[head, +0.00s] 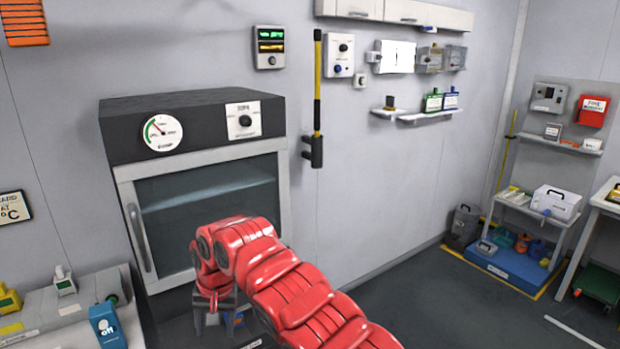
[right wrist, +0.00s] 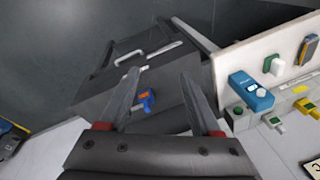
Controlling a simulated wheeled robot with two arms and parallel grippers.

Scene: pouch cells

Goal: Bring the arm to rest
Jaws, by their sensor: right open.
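My red right arm (head: 300,290) reaches in from the lower right in the head view and bends down at its wrist in front of the glass-fronted cabinet (head: 205,200). My left gripper is not in view.
A bench at lower left carries a blue device (head: 107,325), which also shows in the wrist view (right wrist: 250,92). A yellow-black pole (head: 317,85) is on the wall. Shelves (head: 545,215) stand at the right. The floor (head: 460,300) between is open.

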